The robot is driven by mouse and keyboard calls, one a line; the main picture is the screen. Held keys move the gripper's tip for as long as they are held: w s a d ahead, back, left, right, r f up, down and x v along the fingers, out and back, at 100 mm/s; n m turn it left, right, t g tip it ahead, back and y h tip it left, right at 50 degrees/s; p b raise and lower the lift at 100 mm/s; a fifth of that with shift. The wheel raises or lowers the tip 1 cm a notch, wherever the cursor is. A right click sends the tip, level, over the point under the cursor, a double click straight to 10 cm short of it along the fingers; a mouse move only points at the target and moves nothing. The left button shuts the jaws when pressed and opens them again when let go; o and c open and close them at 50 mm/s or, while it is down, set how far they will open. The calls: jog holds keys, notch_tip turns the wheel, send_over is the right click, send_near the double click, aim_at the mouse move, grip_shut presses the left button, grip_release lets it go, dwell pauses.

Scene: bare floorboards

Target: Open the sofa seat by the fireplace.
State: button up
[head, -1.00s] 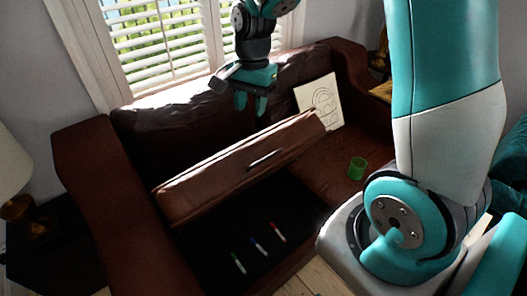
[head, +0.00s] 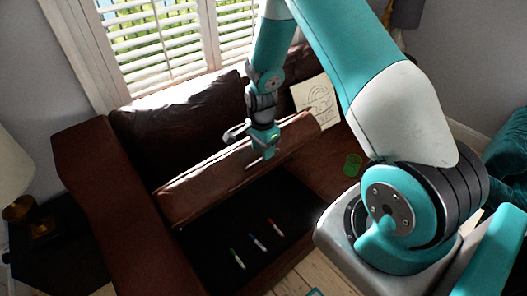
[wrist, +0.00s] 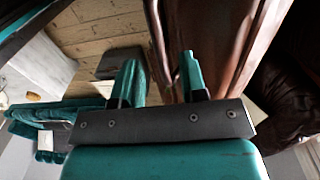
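The brown leather sofa seat (head: 205,188) is a hinged lid. It stands raised and tilted in the head view, with the dark compartment (head: 215,225) below it exposed. My gripper (head: 268,154) is at the middle of the lid's front face, where its handle lies; the gripper mostly hides the handle. In the wrist view, the two teal fingers (wrist: 161,75) are apart, with no object clearly held between them. The brown lid (wrist: 222,50) runs close beside and behind the right finger. Whether a finger touches it, I cannot tell.
A green marker (head: 238,259), a blue one (head: 257,243) and a red one (head: 275,227) lie in the compartment. A green cup (head: 352,164) stands on the right seat. A paper with a drawing (head: 316,103) leans on the backrest. A lamp (head: 12,165) is at left.

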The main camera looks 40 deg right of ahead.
jog(key=shift+f, duration=1.35)
grip_shut()
